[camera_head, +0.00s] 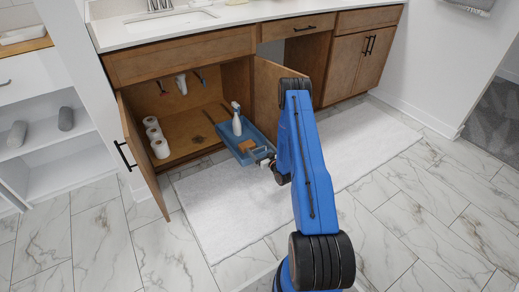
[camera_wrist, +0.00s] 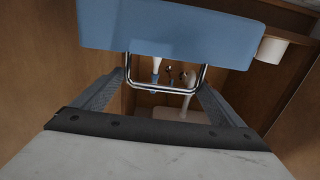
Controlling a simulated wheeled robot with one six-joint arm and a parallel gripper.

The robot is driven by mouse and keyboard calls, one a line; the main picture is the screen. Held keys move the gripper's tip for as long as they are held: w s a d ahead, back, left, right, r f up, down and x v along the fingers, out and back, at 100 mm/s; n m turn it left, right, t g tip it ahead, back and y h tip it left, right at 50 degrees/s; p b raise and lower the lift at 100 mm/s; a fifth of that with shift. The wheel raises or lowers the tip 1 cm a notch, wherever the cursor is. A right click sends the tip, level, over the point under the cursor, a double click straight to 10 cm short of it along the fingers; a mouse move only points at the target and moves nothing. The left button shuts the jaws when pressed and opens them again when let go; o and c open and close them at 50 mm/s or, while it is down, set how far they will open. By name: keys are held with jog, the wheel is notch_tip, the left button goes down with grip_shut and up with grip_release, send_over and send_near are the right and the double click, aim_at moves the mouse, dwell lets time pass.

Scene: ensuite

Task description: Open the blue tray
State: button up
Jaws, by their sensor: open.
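The blue tray (camera_head: 259,133) is at the right side of the open sink cabinet, reaching out past its front edge. It holds a white spray bottle (camera_head: 237,123) and a brown block (camera_head: 247,145). In the wrist view the tray's blue front panel (camera_wrist: 170,27) fills the top, with a U-shaped metal handle (camera_wrist: 165,90) on it. My gripper (camera_wrist: 165,97) is open, one finger on each side of the handle; I cannot tell whether either touches it. In the head view my gripper (camera_head: 266,162) is at the tray's front, partly hidden by my arm.
The left cabinet door (camera_head: 140,155) and right cabinet door (camera_head: 268,95) stand open, the right one close to the tray and my arm. White rolls (camera_head: 155,135) stand inside at left. A pale mat (camera_head: 215,205) lies on the clear marble floor in front.

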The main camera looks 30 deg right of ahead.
jog(key=s, duration=1.7)
jog(key=shift+s, duration=0.2)
